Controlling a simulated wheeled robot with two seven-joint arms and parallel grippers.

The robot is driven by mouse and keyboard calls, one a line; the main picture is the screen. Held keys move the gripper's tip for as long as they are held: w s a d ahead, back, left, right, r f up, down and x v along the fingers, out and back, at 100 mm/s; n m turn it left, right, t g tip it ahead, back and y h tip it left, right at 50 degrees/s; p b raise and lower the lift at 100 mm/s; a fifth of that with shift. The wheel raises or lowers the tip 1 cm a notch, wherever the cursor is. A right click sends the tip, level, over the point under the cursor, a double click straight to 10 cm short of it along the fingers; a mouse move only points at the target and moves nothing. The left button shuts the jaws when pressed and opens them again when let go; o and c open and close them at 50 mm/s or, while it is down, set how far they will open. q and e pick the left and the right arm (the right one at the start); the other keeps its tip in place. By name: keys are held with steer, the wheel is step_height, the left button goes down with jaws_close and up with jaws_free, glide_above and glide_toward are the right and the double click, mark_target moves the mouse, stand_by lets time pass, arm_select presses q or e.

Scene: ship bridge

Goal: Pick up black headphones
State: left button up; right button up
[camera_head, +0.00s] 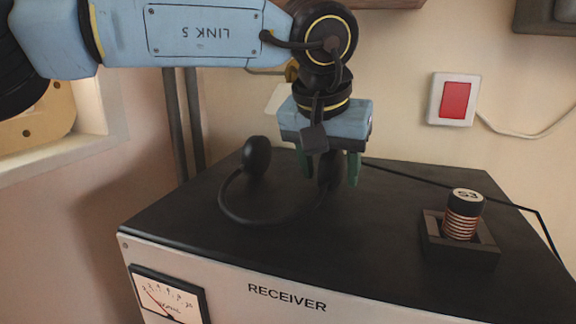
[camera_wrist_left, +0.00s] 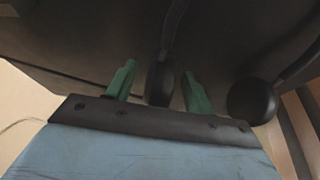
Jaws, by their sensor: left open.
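The black headphones (camera_head: 232,211) lie on the dark top of the receiver box, with the curved band toward the front. One ear cup (camera_head: 257,156) stands at the left, clear of the gripper. The other ear cup (camera_head: 329,172) is under my left gripper (camera_head: 330,171), between its green fingers. In the left wrist view the open fingers (camera_wrist_left: 155,88) have one ear cup (camera_wrist_left: 159,84) between them, with gaps showing at the sides. The other ear cup (camera_wrist_left: 251,101) is outside, to the right. My right gripper is not in view.
The receiver (camera_head: 390,234) has a gauge on its front. A coil marked 53 (camera_head: 463,214) sits in a black holder (camera_head: 462,255) at the right of the top. A black cable (camera_head: 420,178) runs along the back. A red wall switch (camera_head: 454,99) is behind.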

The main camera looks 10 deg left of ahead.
arm_select(q)
steer(key=shift+c, duration=0.3)
steer(key=c, duration=0.9)
steer(key=shift+o, duration=0.2)
steer(key=shift+r, duration=0.15)
